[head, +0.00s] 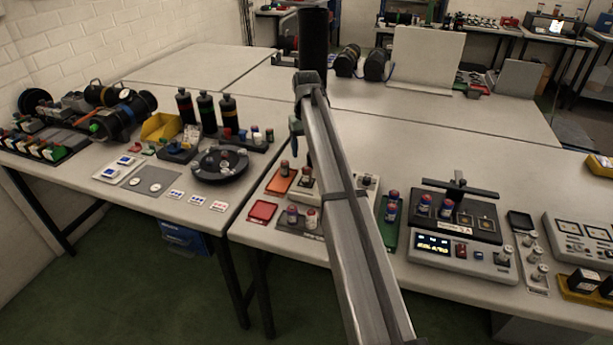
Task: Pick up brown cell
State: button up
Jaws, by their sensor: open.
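A small cylinder with a brownish body (285,168) stands upright on an orange tray (278,186), just left of my arm. It looks like the brown cell, but it is too small to be sure. A second small cylinder with a reddish-brown top (307,174) stands on a pale block to its right, close to my arm. My grey arm runs from the bottom right up through the middle of the view and hides part of the table.
A red tray (262,211) and a dark holder with two cells lie in front. A round black tray (220,165) is at left. A green tray (389,230) and a device with a lit display (433,243) stand at right. The table behind is mostly clear.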

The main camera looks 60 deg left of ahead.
aim_at(307, 168)
notch_tip(307, 168, down, 11)
grip_shut()
dwell(1.1)
jog(key=shift+r, duration=0.15)
